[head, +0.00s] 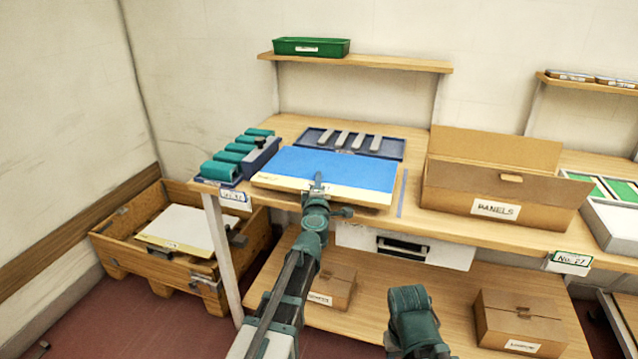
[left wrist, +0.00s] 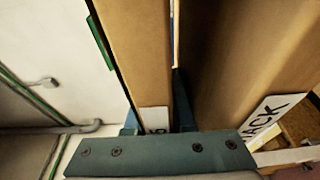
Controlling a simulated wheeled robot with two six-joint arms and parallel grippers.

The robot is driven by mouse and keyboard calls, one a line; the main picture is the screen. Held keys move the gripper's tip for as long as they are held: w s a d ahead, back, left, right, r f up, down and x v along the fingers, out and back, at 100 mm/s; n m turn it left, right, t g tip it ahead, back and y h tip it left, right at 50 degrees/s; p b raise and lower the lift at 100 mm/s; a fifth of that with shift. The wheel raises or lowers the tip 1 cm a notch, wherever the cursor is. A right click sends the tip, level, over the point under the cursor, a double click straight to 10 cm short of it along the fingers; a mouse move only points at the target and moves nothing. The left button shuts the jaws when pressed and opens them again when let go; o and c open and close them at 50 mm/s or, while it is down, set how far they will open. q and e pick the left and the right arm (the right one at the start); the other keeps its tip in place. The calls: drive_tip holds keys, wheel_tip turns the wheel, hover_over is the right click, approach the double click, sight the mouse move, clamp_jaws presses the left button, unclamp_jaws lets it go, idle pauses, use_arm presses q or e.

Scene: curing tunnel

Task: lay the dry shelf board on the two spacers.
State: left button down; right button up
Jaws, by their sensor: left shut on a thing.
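A flat board with a blue top and a pale yellow front strip (head: 340,168) is at the front of the bench, left of the panels box. My left gripper (head: 318,184) is shut on the middle of its front edge. In the left wrist view my left gripper (left wrist: 155,122) has the board's tan edge (left wrist: 148,60) between its fingers, with a small white label beside them. I cannot tell whether the board touches anything beneath it. No spacers show under it. Several grey bars lie in a dark blue tray (head: 392,149) behind the board.
A rack of teal blocks (head: 238,157) stands close to the board's left. An open cardboard panels box (head: 452,208) stands to its right. A wooden crate (head: 118,248) with a pale board (head: 184,227) is on the floor at left. A shelf with a green bin (head: 311,47) hangs above.

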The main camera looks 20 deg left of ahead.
use_arm(q)
drive_tip(key=shift+f+b, duration=0.55)
use_arm(e)
drive_tip(key=shift+f, duration=0.55)
use_arm(q)
drive_tip(key=c, duration=0.7)
unclamp_jaws()
drive_tip(key=shift+r, duration=0.1)
use_arm(e)
drive_tip(key=shift+r, duration=0.1)
use_arm(q)
drive_tip(key=shift+s, duration=0.15)
